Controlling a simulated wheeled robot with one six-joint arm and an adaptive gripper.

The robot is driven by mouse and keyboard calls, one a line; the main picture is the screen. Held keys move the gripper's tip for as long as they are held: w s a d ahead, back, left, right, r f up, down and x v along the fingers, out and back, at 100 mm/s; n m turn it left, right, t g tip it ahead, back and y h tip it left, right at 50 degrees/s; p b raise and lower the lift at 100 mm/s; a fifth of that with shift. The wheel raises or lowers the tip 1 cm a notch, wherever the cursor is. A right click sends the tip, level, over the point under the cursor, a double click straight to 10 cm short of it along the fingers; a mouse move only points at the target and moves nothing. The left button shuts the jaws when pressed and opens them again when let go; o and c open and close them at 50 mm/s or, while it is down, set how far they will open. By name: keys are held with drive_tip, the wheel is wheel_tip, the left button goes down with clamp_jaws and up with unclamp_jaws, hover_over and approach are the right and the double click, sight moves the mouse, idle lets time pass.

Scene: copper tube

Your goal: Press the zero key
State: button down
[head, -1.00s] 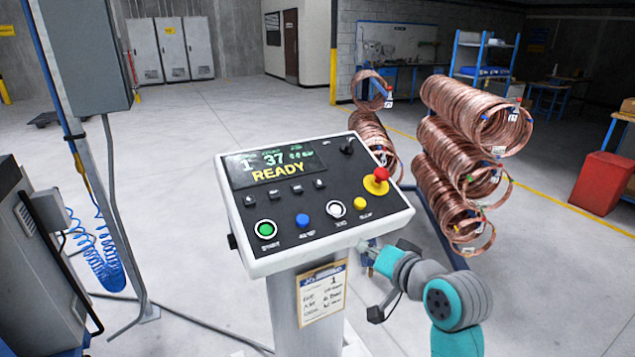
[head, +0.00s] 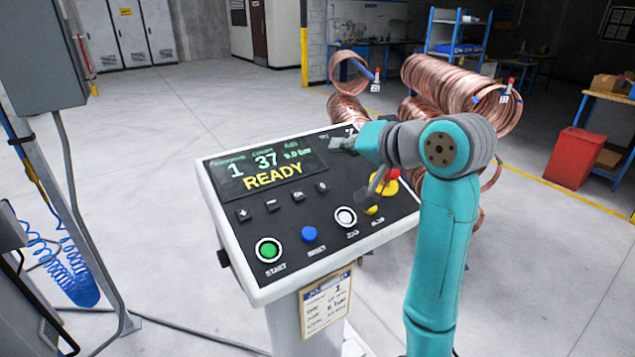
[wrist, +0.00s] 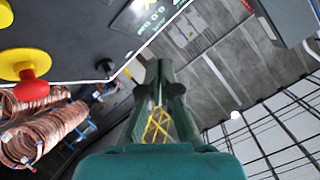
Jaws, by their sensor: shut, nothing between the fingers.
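The control panel (head: 285,215) is a tilted black face with a white rim. The zero key is a white round button (head: 345,217) on its lower row, right of the blue reset button (head: 309,234). My gripper (head: 337,143) is over the panel's far edge, right of the display, well beyond the zero key and apart from it. In the wrist view my gripper (wrist: 158,68) is shut and empty, and the zero key is not visible. The display (head: 265,172) reads 1, 37 and READY.
The green start button (head: 268,250) is at the left. The red and yellow emergency stop (head: 388,182) is partly hidden by my arm; it also shows in the wrist view (wrist: 30,80). Copper coils (head: 460,85) stand behind the panel. A black knob (wrist: 105,66) is near the gripper.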

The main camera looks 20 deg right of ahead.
drive_tip(key=shift+f, duration=0.15)
drive_tip(key=shift+w+a+f, duration=0.2)
drive_tip(key=shift+w+f, duration=0.35)
drive_tip(key=shift+f, duration=0.75)
drive_tip(key=shift+w+a+f, duration=0.15)
drive_tip(key=shift+w+f, duration=0.4)
drive_tip(key=shift+f, duration=0.75)
drive_tip(key=shift+w+a+f, duration=0.2)
drive_tip(key=shift+w+f, duration=0.35)
drive_tip(key=shift+f, duration=0.75)
drive_tip(key=shift+f, duration=0.1)
drive_tip(key=shift+w+f, duration=0.2)
drive_tip(key=shift+f, duration=0.1)
drive_tip(key=shift+w+a+f, duration=0.1)
drive_tip(key=shift+w+f, duration=0.05)
drive_tip(key=shift+f, duration=0.3)
drive_tip(key=shift+r, duration=0.1)
drive_tip(key=shift+s+r, duration=0.35)
drive_tip(key=shift+r, duration=0.4)
drive_tip(key=shift+s+d+r, duration=0.15)
drive_tip(key=shift+s+r, duration=0.15)
drive_tip(key=shift+r, duration=0.45)
drive_tip(key=shift+s+d+r, duration=0.1)
drive_tip(key=shift+s+r, duration=0.25)
drive_tip(key=shift+r, duration=0.45)
drive_tip(key=shift+s+d+r, duration=0.15)
drive_tip(key=shift+s+r, duration=0.15)
drive_tip(key=shift+r, duration=0.45)
